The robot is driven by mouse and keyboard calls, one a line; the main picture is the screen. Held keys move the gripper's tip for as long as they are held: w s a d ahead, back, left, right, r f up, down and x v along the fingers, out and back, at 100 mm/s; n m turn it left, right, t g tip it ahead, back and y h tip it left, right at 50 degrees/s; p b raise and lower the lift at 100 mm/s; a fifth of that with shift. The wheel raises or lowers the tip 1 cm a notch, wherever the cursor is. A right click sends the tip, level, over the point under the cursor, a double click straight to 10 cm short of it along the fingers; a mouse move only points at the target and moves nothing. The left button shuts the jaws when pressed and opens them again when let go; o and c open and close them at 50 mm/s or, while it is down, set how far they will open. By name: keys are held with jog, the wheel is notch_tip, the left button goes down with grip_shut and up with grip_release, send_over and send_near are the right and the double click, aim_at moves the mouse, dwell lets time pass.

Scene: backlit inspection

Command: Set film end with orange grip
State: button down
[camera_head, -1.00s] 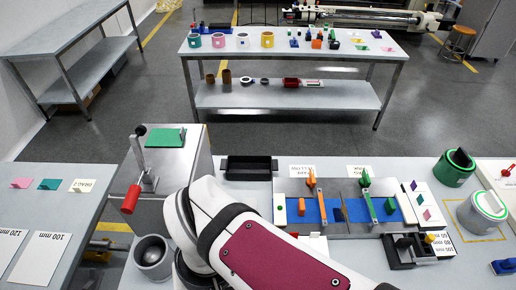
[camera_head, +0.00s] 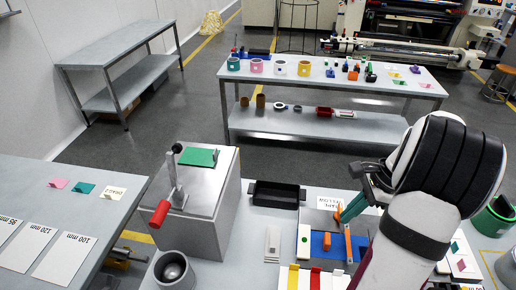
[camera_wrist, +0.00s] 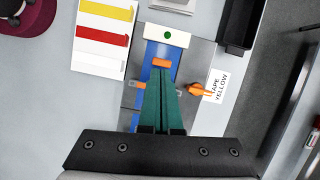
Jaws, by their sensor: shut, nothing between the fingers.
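The blue film (camera_head: 316,245) lies flat on a grey plate, and shows in the wrist view (camera_wrist: 155,55) running under my gripper. A small orange grip (camera_head: 327,241) sits on the film; in the wrist view it (camera_wrist: 161,62) is just past my fingertips. An orange-ended lever (camera_wrist: 203,90) stands to its right, beside the film. My gripper (camera_wrist: 162,73) has green fingers, shut and empty, above the film. In the head view my gripper (camera_head: 347,213) hangs over the station's far side. Its fingers hide part of the film; contact with the grip cannot be told.
A white block with a green dot (camera_wrist: 168,38) lies at one film end. A white card with yellow and red strips (camera_wrist: 102,36) is beside it. A label card (camera_wrist: 217,86) lies nearby.

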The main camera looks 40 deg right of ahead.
jog(key=s+d+f+m, duration=0.2)
jog(key=s+d, duration=0.1)
send_over(337, 247)
jog(key=shift+t, duration=0.3)
notch_tip(337, 247, down, 8)
jog(key=shift+s+d+f, duration=0.1)
jog(key=shift+s, duration=0.05)
jog(key=shift+f, duration=0.45)
jog(key=shift+w, duration=0.2)
